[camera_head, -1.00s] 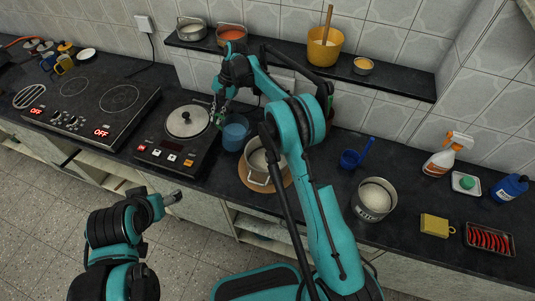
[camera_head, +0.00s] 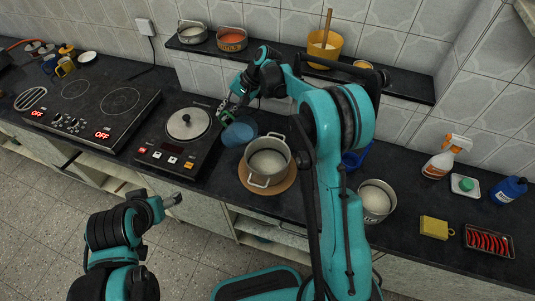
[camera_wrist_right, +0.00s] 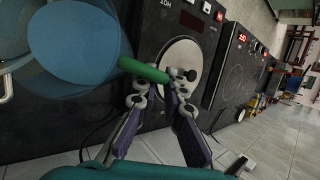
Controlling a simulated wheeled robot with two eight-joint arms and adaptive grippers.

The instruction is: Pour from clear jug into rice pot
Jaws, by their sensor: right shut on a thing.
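The clear jug (camera_head: 239,132), bluish and see-through, is tilted to the right, just left of a two-handled steel pot (camera_head: 268,160). This pot holds something whitish, likely the rice pot, and stands on a round wooden board (camera_head: 247,182). My right gripper (camera_head: 226,115) is shut on the jug's green handle. In the right wrist view, the fingers (camera_wrist_right: 162,82) close on the green handle, and the jug (camera_wrist_right: 75,45) fills the upper left. I cannot tell what is in the jug. My left gripper (camera_head: 172,200) is in front of the counter, away from these; its jaws are unclear.
Another steel pot with white contents (camera_head: 375,200) and a blue container (camera_head: 356,158) stand to the right. A wall shelf (camera_head: 405,85) holds pots and a yellow bucket (camera_head: 323,48).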

